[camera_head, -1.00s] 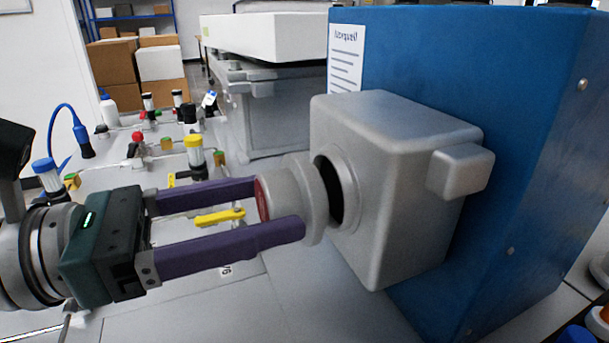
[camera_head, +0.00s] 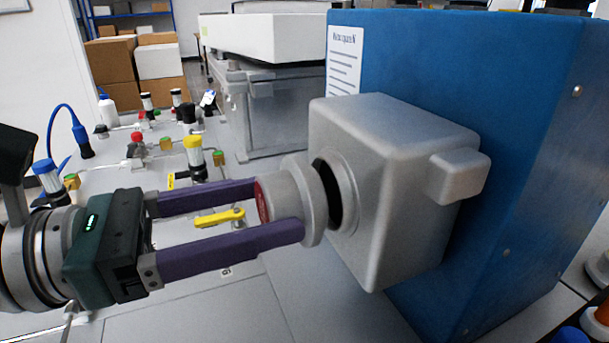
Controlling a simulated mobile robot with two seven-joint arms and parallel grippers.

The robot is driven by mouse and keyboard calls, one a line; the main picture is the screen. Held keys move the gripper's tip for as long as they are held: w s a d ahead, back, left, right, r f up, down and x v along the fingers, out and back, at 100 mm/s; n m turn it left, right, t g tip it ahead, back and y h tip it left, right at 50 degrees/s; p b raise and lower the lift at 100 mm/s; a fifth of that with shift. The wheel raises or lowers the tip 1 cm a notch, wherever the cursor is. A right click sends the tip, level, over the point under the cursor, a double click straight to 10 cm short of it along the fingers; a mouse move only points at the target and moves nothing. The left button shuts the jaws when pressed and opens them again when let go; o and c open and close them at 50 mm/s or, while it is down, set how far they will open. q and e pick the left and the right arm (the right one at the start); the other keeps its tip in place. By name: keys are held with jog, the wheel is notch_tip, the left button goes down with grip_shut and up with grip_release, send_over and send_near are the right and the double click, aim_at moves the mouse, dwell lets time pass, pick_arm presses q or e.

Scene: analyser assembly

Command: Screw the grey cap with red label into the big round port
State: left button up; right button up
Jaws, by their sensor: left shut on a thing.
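The grey cap (camera_head: 292,196) has a red label (camera_head: 262,201) on the face turned toward my gripper. My left gripper (camera_head: 278,208) comes in from the left with long purple fingers shut on the cap's sides. The big round port (camera_head: 337,190) is a dark opening with a grey rim in the grey housing (camera_head: 400,180). The cap's wide flange is just in front of the port and covers its left part. In this view I cannot tell whether the cap touches the rim. My right gripper is not in view.
The housing is fixed to a large blue analyser box (camera_head: 520,150) on the right. A yellow-handled valve (camera_head: 219,217) lies behind the fingers. Several fittings and a yellow-capped part (camera_head: 194,152) stand on the grey table at the left. The table below the cap is clear.

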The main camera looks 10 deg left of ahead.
pick_arm(q)
jog(key=shift+w+d, duration=0.45)
jog(key=shift+d, duration=0.15)
dwell(1.1)
